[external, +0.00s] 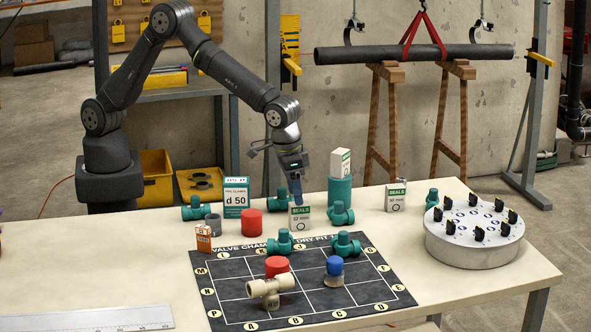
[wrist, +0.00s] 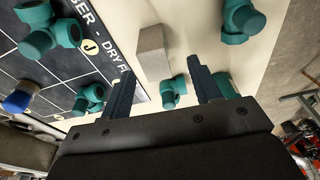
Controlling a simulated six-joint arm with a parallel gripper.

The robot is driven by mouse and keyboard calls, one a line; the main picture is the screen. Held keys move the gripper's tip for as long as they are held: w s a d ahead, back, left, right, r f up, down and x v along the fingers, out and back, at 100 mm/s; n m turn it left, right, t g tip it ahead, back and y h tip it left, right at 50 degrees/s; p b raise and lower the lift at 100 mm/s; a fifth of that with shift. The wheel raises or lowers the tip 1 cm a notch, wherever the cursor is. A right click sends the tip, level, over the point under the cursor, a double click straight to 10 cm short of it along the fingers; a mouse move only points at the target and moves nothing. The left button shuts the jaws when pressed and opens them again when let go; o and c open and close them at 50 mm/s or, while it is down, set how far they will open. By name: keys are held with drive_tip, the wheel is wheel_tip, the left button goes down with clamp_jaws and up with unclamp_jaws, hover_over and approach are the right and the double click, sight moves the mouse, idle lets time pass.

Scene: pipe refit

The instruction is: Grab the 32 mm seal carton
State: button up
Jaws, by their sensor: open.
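The 32 mm seal carton (external: 299,217), a small white box with a green SEALS band, stands upright on the table just behind the mat in the external view. Its label appears to read 32 mm. My gripper (external: 296,197) is above it, pointing down, apparently close to its top. In the wrist view a plain grey-brown box top (wrist: 153,52), which looks like this carton, lies ahead of the gap between my fingers (wrist: 163,85). The fingers are apart and hold nothing. Two similar cartons show: one on a teal cylinder (external: 340,163), one on the table (external: 395,196).
Teal fittings stand close by, one right of the carton (external: 341,214) and one in front (external: 285,242). A red cap (external: 251,222) and a d 50 box (external: 236,197) are to the left. The black mat (external: 232,292) holds fittings. A round grey turntable (external: 474,245) stands at right.

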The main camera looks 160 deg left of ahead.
sight(300, 213)
drive_tip(key=shift+w+a+f, duration=0.15)
drive_tip(key=shift+a+f, duration=0.05)
drive_tip(key=shift+f, duration=0.9)
drive_tip(key=shift+w+a+f, duration=0.1)
drive_tip(key=shift+a+f, duration=0.15)
drive_tip(key=shift+f, duration=0.8)
drive_tip(key=shift+w+a+f, duration=0.15)
drive_tip(key=shift+a+f, duration=0.05)
drive_tip(key=shift+f, duration=0.9)
drive_tip(key=c, duration=1.1)
drive_tip(key=shift+o, duration=0.2)
